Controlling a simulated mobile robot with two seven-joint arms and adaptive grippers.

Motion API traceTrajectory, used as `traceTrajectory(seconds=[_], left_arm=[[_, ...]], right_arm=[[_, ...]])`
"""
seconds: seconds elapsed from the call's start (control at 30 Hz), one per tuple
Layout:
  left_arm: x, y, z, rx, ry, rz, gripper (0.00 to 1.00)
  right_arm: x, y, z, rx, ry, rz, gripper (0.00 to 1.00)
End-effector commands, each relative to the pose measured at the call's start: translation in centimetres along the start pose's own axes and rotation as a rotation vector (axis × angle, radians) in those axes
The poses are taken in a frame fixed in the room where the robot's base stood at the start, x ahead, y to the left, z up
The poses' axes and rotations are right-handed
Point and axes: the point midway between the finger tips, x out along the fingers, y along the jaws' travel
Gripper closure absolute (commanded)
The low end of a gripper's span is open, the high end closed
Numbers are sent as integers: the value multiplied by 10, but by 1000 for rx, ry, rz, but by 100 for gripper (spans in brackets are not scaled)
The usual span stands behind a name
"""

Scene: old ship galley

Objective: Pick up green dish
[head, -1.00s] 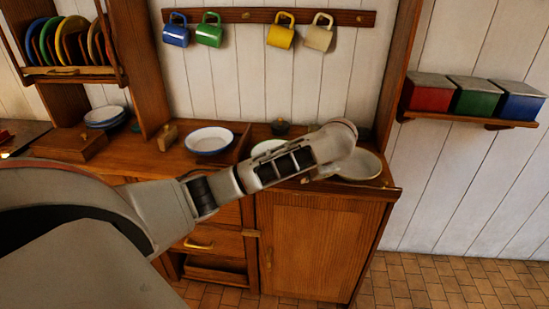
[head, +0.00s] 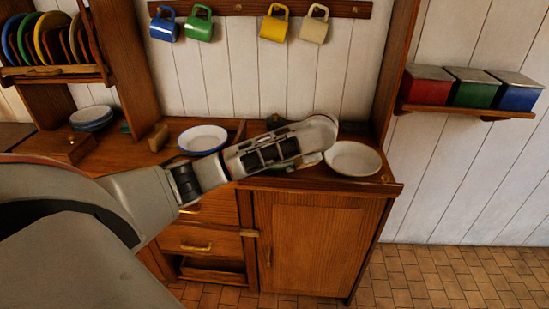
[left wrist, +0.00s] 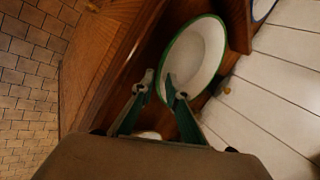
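The green dish (left wrist: 197,58), white inside with a green rim, lies on the wooden counter in the left wrist view. In the head view my left arm covers nearly all of it. My left gripper (left wrist: 158,86) is open, with its two green-grey fingers apart. Its fingertips show at the dish's near rim, the right one overlapping the rim in the picture. I cannot tell whether they touch it or how high they are. Nothing is seen held between them. My right gripper is out of view.
A blue-rimmed bowl (head: 203,138) stands left of my arm, and a cream dish (head: 353,158) stands to its right near the counter's end. A wooden divider (left wrist: 237,27) runs beside the green dish. Mugs hang on the wall rail (head: 235,8).

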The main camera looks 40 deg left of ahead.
Motion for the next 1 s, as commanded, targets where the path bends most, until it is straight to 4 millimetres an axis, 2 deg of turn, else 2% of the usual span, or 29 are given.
traceTrajectory(seconds=[0.2, 0.33, 0.57, 0.6, 0.63, 0.67, 1.0], left_arm=[[30, -1, 2, -2, -4, -1, 86], [40, -1, 1, -2, -1, -1, 86], [42, 0, 1, -1, -1, -1, 86], [42, 0, 1, -1, -1, -1, 89], [42, 0, 1, -1, -1, -1, 96], [42, 0, 1, -1, -1, -1, 100], [42, 0, 1, -1, 0, -1, 100]], right_arm=[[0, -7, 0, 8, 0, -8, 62], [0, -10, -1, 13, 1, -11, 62], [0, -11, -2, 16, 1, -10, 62], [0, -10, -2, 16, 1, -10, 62], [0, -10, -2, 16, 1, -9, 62], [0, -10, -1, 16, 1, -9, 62], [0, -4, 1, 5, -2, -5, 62]])
